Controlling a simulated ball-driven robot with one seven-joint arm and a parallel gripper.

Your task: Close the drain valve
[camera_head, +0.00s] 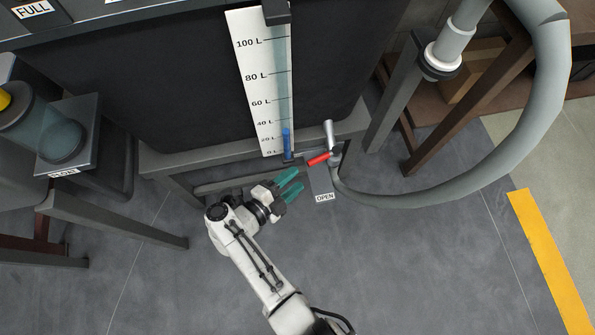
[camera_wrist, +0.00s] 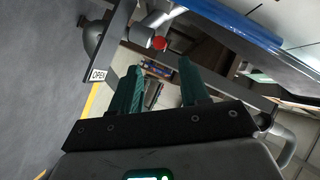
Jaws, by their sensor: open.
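The drain valve has a red handle (camera_head: 319,159) at the foot of the dark tank, below a grey metal pipe stub (camera_head: 329,136). The handle points left and slightly down in the head view. A plate reading OPEN (camera_head: 325,197) hangs just below the valve. My gripper (camera_head: 292,184) is open and empty, with teal fingers, to the lower left of the handle and apart from it. In the wrist view the red handle end (camera_wrist: 160,43) shows beyond and between the fingertips (camera_wrist: 160,66), and the OPEN label (camera_wrist: 98,75) is at left.
A white level scale (camera_head: 258,85) with a clear tube and a low blue column stands on the tank front. A thick grey hose (camera_head: 450,190) curves right from the valve. Stand legs (camera_head: 110,213) flank at left. The floor below right is clear, with a yellow stripe (camera_head: 550,260).

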